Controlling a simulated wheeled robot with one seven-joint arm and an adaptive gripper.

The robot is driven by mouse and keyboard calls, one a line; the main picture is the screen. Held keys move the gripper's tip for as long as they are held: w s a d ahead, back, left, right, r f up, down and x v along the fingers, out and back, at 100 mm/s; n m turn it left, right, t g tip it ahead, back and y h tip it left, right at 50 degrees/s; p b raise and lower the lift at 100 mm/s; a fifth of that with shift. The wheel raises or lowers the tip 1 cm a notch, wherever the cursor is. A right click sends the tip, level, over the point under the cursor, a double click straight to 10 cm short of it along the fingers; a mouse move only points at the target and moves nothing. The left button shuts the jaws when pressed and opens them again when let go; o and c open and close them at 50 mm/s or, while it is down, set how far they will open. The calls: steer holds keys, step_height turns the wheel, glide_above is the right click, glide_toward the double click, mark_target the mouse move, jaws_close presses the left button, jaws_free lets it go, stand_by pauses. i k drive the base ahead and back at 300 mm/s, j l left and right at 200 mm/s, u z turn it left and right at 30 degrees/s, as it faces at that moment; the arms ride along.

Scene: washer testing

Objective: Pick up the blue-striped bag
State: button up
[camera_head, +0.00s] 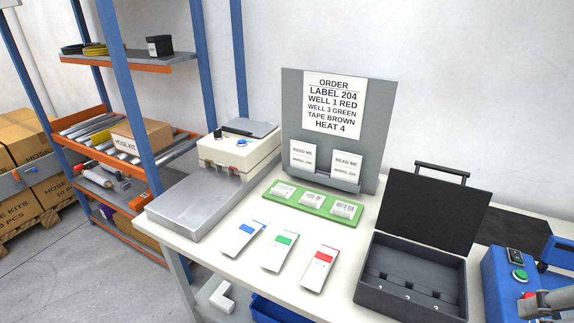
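The blue-striped bag (236,241) is a small flat white packet with a blue band near its upper end. It lies on the white table, leftmost in a row of three. The green-striped bag (279,252) lies just to its right, and the red-striped bag (318,270) lies further right. The three bags are apart from one another, and nothing covers the blue-striped one. I cannot make out my gripper in this view. A grey part at the lower right edge is cut off, and I cannot tell what it belongs to.
A green tray (271,197) with several white labels lies behind the bags. An order board (283,130) stands behind it. A metal-topped machine (188,207) is at left, an open black case (366,289) at right, and a blue device (497,275) beyond it. The table's front edge is near the bags.

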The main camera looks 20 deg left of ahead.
mark_target(242, 237)
steer(key=u, duration=1.15)
steer(key=i+j+u, duration=0.15)
steer(key=i, duration=0.2)
steer(key=i+j+u, duration=0.2)
steer(key=i, duration=0.2)
